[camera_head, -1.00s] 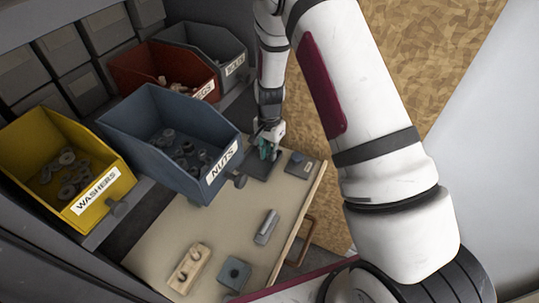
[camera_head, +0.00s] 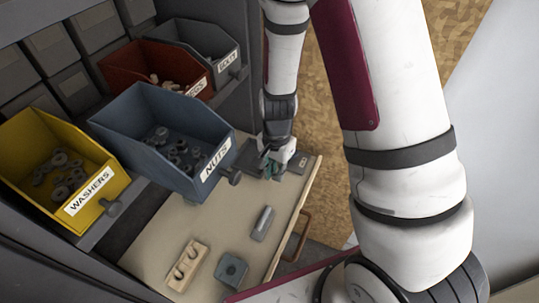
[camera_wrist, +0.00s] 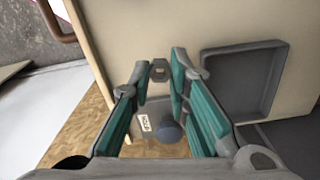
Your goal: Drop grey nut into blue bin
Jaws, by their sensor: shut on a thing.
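My gripper (camera_head: 270,168) is low at the far right end of the beige work board, right of the blue bin and outside it. In the wrist view my gripper (camera_wrist: 160,75) has its teal-padded fingers closed on the small grey nut (camera_wrist: 159,70), which sits at the fingertips with its hole showing. The nut is hidden in the head view. The blue bin (camera_head: 155,172) has a NUTS label, is open at the top and holds several dark nuts.
A yellow WASHERS bin (camera_head: 97,200) stands left, and a red bin (camera_head: 133,62) and a grey bin (camera_head: 192,33) behind. A dark shallow tray (camera_wrist: 243,50) lies by my gripper. A wooden block (camera_head: 187,266) and grey blocks (camera_head: 231,271) lie on the board (camera_head: 150,240).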

